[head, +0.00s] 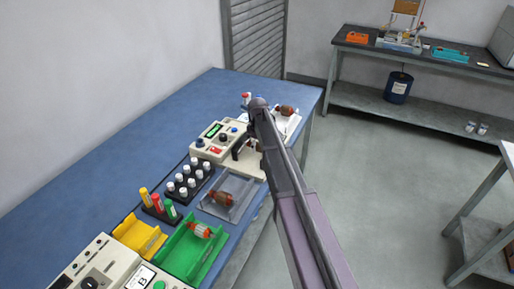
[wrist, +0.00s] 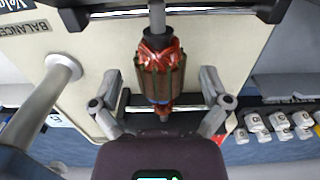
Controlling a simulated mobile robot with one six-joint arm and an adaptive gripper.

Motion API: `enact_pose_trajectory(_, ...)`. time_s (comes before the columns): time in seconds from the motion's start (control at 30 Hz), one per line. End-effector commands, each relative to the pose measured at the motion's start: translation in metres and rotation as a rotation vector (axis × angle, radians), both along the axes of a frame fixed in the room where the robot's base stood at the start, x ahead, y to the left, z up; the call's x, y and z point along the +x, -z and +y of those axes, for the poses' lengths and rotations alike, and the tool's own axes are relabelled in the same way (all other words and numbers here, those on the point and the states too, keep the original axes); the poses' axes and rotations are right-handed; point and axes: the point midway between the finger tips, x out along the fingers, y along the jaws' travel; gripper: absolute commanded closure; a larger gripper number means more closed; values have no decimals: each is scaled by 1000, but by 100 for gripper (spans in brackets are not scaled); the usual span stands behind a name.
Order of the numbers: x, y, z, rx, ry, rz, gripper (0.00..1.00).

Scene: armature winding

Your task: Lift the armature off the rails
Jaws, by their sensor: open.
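In the wrist view the armature (wrist: 158,75), with a dark laminated core and red-copper windings, lies lengthwise across two metal rails. One rail (wrist: 215,11) is at the top of the picture; the other (wrist: 190,108) is lower down, close to my gripper's body. My gripper (wrist: 160,92) is open, with one finger on each side of the armature and a visible gap on both sides. In the head view my arm hides most of the armature and gripper at the cream balancer (head: 242,163).
The blue bench (head: 110,135) holds a grey tray (head: 235,211) with another armature, a green tray (head: 183,262) with one more, a yellow tray (head: 128,235) and a black rack of white-capped bottles (head: 188,182). A further armature (head: 287,110) lies beyond the balancer. A grey post (wrist: 45,95) rises left of my gripper.

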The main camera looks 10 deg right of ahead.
Motion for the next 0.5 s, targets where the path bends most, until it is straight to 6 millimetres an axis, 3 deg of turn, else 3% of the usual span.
enact_pose_trajectory(0.07,0,0,0,0,0,0,9)
enact_pose_trajectory(0.37,0,0,0,0,0,0,98)
enact_pose_trajectory(0.5,0,0,0,0,1,0,100)
